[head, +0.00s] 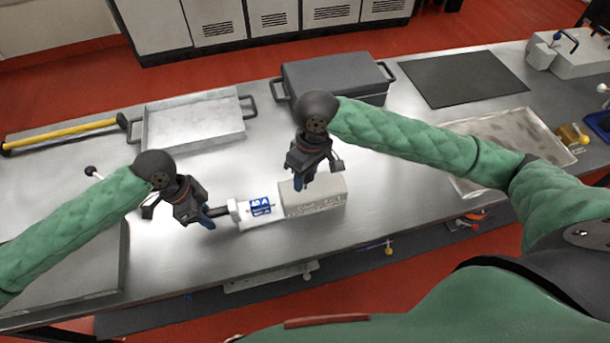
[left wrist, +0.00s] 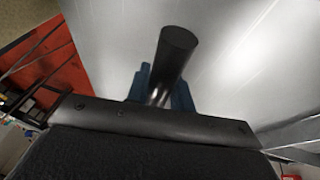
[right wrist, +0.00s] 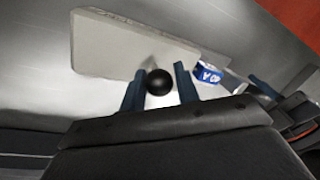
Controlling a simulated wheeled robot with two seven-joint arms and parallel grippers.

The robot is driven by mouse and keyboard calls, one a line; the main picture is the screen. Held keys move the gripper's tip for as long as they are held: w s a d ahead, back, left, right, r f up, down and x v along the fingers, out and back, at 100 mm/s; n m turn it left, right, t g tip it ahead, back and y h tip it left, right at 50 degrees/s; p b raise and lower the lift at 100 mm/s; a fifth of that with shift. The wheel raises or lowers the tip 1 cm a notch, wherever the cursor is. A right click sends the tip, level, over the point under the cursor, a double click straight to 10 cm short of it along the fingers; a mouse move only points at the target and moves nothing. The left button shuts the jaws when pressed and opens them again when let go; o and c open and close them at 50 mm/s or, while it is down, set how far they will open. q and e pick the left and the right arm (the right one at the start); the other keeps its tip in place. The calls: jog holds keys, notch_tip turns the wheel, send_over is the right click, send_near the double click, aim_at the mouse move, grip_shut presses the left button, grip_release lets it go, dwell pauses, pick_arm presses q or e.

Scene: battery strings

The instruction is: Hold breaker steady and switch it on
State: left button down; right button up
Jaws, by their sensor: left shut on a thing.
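The breaker is a pale grey block (head: 318,197) on the bench, with a white part and a blue "A" label (head: 260,206) at its left end. A dark round bar (left wrist: 176,48) sticks out on that side. My left gripper (head: 208,221) is shut on this bar, which runs between its blue fingers in the left wrist view. My right gripper (head: 299,184) is over the block, pointing down. In the right wrist view, a black ball knob (right wrist: 159,82) lies between its parted blue fingers, with narrow gaps beside it. The knob is hidden in the head view.
Behind stand a metal tray (head: 160,130) and a dark grey lidded case (head: 335,78). A black mat (head: 465,77) and a shallow tray (head: 492,150) are to the right. The bench's front edge is close to the breaker. Bare bench lies between the breaker and the metal tray.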

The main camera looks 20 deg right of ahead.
grip_shut()
pick_arm(q)
jog(key=shift+f, duration=0.1)
pick_arm(e)
jog(key=shift+d, duration=2.65)
pick_arm(q)
jog(key=shift+a, duration=0.1)
pick_arm(e)
jog(key=shift+o, duration=2.3)
grip_release()
jog(key=shift+r, duration=0.15)
notch_tip(320, 180, up, 12)
jog(key=w+d, duration=0.1)
jog(key=d, duration=0.1)
jog(key=shift+w+f, duration=0.15)
jog(key=shift+f, duration=0.05)
